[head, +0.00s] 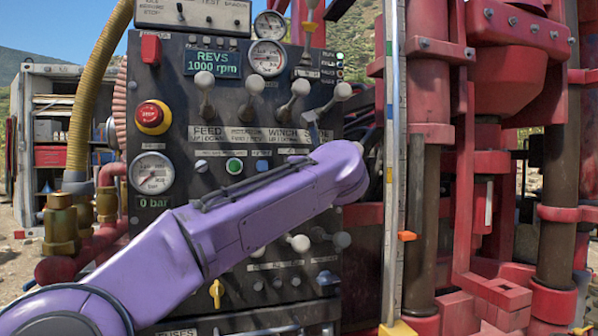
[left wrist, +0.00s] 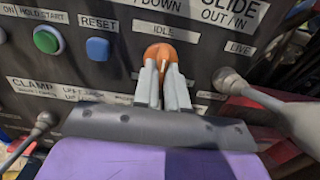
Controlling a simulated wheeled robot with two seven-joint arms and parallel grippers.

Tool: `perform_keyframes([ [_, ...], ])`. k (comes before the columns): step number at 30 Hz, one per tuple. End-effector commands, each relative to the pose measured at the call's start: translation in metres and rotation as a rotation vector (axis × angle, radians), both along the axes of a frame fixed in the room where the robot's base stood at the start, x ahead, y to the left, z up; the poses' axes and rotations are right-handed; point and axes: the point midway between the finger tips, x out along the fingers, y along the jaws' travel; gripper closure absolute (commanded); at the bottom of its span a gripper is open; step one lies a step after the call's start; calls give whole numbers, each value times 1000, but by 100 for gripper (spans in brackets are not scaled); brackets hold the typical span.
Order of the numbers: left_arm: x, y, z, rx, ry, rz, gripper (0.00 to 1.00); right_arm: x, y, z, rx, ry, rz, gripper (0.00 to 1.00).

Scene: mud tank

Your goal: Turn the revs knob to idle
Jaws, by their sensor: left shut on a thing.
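The orange knob (left wrist: 160,52) is on the dark control panel (left wrist: 107,72) in the left wrist view. An IDLE label (left wrist: 168,28) is just above it and a LIVE label (left wrist: 238,48) to its right. My left gripper (left wrist: 163,72) is shut on the knob, one grey finger on each side. Which mark the knob points to cannot be told. In the head view my purple left arm crosses the panel and hides the knob and the gripper. The REVS display (head: 213,63) there reads 1000 rpm. My right gripper is not in view.
Levers with pale knobs (head: 204,80) stand out above my arm. In the left wrist view, a lever (left wrist: 228,80) is close right of the gripper and another (left wrist: 44,121) is at left.

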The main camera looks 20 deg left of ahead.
Motion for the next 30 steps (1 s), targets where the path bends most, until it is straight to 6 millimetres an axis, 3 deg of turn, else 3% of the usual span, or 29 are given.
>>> perform_keyframes([
  [4, 0, -3, -1, -2, 2, -4, 100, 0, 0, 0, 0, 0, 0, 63],
  [5, 0, -3, -1, -2, 2, -4, 79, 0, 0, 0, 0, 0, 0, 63],
  [6, 0, -3, -1, -2, 2, -3, 66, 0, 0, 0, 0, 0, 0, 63],
  [7, 0, -3, -1, -2, 1, -3, 63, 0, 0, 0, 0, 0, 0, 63],
  [17, -4, -4, -1, -1, -1, -1, 63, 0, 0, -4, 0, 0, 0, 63],
  [24, -48, -34, -4, 2, -3, -4, 63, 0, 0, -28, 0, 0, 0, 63],
  [30, -81, -57, -1, 2, -3, -4, 63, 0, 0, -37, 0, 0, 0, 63],
])
